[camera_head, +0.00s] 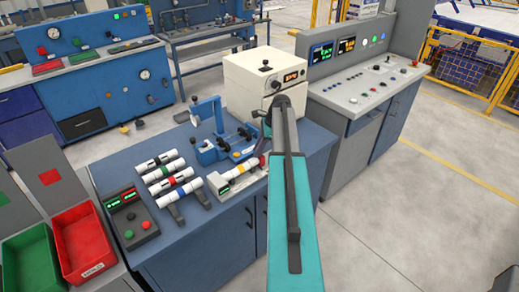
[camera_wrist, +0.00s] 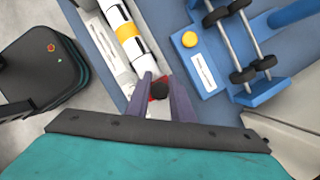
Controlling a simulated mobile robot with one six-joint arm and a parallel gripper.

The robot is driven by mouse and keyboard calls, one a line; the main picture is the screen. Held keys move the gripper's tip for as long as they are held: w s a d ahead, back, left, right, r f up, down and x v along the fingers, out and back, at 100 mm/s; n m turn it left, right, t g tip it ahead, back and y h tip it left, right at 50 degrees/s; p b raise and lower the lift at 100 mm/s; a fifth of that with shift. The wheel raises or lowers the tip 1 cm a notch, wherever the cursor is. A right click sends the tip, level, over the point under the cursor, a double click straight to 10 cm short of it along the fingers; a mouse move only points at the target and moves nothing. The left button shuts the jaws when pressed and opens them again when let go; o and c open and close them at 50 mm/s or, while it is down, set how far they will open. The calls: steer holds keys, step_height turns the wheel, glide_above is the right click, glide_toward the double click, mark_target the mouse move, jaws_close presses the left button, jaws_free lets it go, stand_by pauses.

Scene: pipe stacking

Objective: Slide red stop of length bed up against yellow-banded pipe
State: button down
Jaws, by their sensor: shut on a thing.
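The yellow-banded pipe (camera_wrist: 125,31) lies along the length bed (camera_wrist: 104,46) in the wrist view, its near end close to the red stop. In the head view the pipe (camera_head: 244,168) rests on the bed (camera_head: 226,189) at the bench's front right. My gripper (camera_wrist: 161,80) is shut on the red stop's dark knob (camera_wrist: 159,87). A little of the stop's red body (camera_wrist: 152,99) shows between the fingers. I cannot tell whether stop and pipe touch. In the head view my arm hides most of the gripper.
A blue fixture with a yellow button (camera_wrist: 189,39) and rods with black rollers (camera_wrist: 243,75) stands right of the bed. In the head view, several banded pipes (camera_head: 167,172) lie on a rack to the left. A cream machine (camera_head: 255,80) stands behind.

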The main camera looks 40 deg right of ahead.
steer(key=c, duration=1.5)
jaws_free()
steer(key=shift+a, duration=0.8)
steer(key=shift+c, duration=0.2)
steer(key=shift+d, duration=0.25)
steer(key=shift+r, duration=0.15)
steer(key=shift+s+d+r+b, duration=0.2)
steer(key=shift+d+r+b, duration=0.1)
steer(key=shift+r, duration=0.15)
steer(key=b+v, duration=0.3)
steer(key=v, duration=0.9)
steer(key=shift+r, duration=0.2)
